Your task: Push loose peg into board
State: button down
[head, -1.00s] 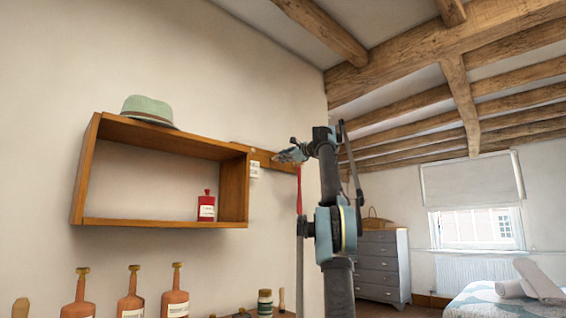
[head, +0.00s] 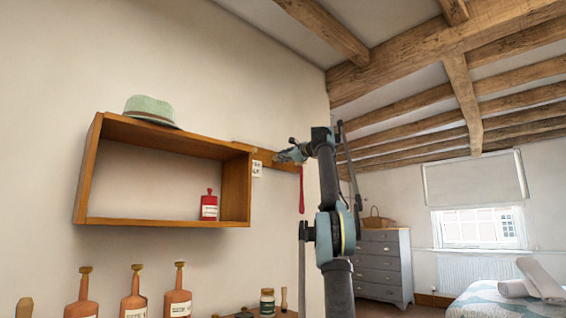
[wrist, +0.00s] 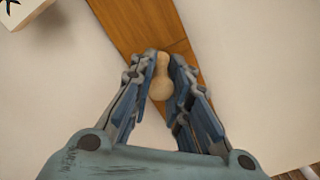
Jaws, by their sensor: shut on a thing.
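The wooden board (head: 262,154) is fixed to the wall to the right of the shelf box. It also shows in the wrist view (wrist: 142,22), running diagonally. A pale wooden peg (wrist: 161,80) with a rounded end stands between my fingers in front of the board. My gripper (wrist: 164,72) is shut on the peg, with a finger on each side. In the wrist view the peg's far end overlaps the board; I cannot tell how deep it sits. In the head view my gripper (head: 288,155) is at the board, and the peg is hidden there.
A wooden shelf box (head: 236,190) holds a red bottle (head: 209,206), with a green hat (head: 150,110) on top. A white tag (head: 257,169) and a red strap (head: 301,190) hang by the board. Several brown bottles (head: 133,300) stand below. A grey dresser (head: 381,265) is at the back.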

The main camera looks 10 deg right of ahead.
jog(key=shift+w+a, duration=0.25)
jog(key=shift+w, duration=0.15)
jog(key=c, duration=1.4)
grip_release()
jog(key=shift+c, duration=0.2)
jog(key=v, duration=1.2)
jog(key=shift+f, duration=0.1)
